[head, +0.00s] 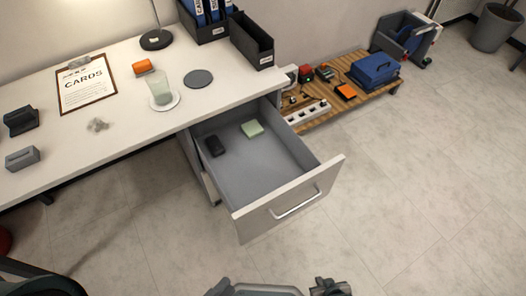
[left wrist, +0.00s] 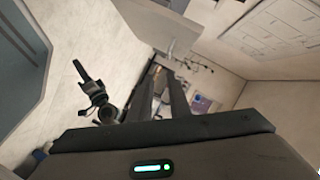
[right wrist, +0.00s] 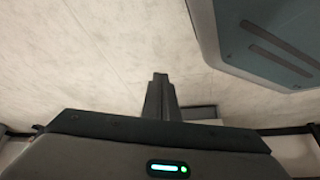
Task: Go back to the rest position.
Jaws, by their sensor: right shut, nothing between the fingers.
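In the left wrist view my left gripper (left wrist: 158,75) has its two dark fingers apart, with a gap between them and nothing held. In the right wrist view my right gripper (right wrist: 160,78) has its fingers together, with nothing held and pale floor beyond. Grey and dark parts of my arms show at the bottom edge of the head view; I cannot tell there how the fingers stand. Both grippers are clear of the desk (head: 120,130) and of the open drawer (head: 262,215).
The drawer juts out over the floor and holds a black item (head: 215,146) and a green item (head: 252,128). A glass (head: 161,87), an orange block (head: 143,67) and a clipboard (head: 85,84) are on the desk. Floor (head: 410,200) to the right is free.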

